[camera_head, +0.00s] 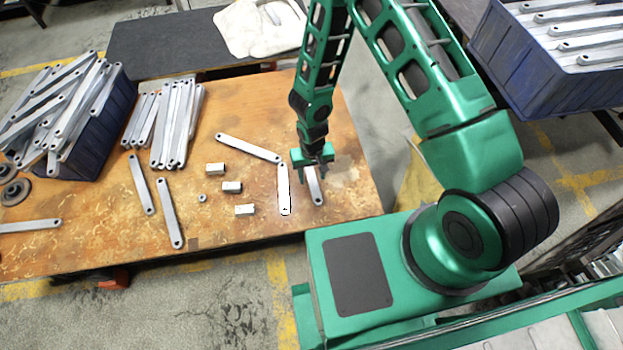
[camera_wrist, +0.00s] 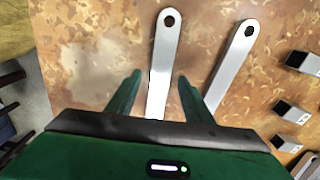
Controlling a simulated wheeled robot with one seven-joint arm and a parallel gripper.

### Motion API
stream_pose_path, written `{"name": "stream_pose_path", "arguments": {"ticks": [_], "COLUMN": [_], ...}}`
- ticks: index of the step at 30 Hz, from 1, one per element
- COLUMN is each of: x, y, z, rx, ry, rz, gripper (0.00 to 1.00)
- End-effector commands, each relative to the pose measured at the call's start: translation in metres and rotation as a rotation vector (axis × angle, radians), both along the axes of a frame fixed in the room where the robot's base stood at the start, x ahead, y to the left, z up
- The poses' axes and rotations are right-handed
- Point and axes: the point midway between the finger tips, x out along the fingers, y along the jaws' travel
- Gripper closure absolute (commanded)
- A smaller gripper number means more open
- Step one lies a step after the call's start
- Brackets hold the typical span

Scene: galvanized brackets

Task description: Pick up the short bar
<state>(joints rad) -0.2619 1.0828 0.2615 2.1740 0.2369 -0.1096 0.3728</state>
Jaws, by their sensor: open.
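A flat grey bar (camera_head: 315,190) with a hole near its end lies on the wooden table under my gripper (camera_head: 312,166); it may be the short bar, but its full length is hidden. In the wrist view this bar (camera_wrist: 163,60) runs between the two fingers of my gripper (camera_wrist: 160,85), with a finger on each side and its near end hidden by the gripper body. My gripper is open and empty. A similar bar (camera_head: 284,190) lies just left of it; in the wrist view this second bar (camera_wrist: 232,65) is to the right, outside the fingers.
Another bar (camera_head: 248,147) lies slanted behind the second one. Several small metal blocks (camera_head: 232,187) stand further left. Loose bars and a blue bin (camera_head: 105,130) heaped with bars fill the table's left side. The table's right edge (camera_head: 372,180) is close to my gripper.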

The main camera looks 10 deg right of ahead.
Motion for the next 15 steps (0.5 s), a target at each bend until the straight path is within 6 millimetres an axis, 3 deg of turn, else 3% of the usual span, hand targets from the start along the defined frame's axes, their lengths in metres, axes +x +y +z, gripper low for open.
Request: {"name": "stream_pose_path", "arguments": {"ticks": [9,11,15], "x": [0.0000,0.0000,0.0000], "y": [-0.0001,0.0000,-0.0001], "z": [-0.0048,-0.0048,-0.0047], "rx": [0.000,0.000,0.000], "ry": [0.000,0.000,0.000], "rz": [0.000,0.000,0.000], "gripper": [0.53,0.65,0.99]}}
